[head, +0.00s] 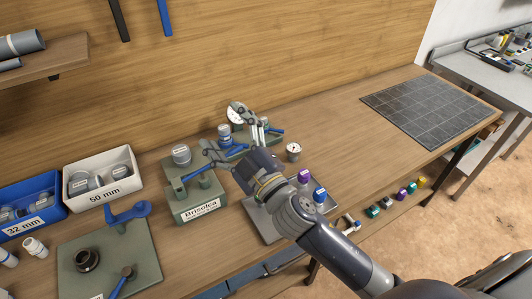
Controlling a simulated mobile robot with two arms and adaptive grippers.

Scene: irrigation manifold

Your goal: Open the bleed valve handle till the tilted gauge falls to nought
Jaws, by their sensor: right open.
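A round white-faced gauge (235,117) sits tilted at the back of the bench, partly covered by a finger of my right gripper; its needle is too small to read. Blue valve handles show beside it: one to the right (276,130) on a green base, one below it (237,150) close to the gripper. Which one is the bleed valve I cannot tell. My right gripper (218,137) is open over the green fittings, its fingers spread to left and right. Whether it touches a handle I cannot tell. My left gripper is not in view.
A green block labelled "Brisolca" (200,209) stands left of my right gripper. A small gauge (293,149) stands to its right. A grey tray (262,222) with coloured caps lies under my arm. White (70,205) and blue bins stand left.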

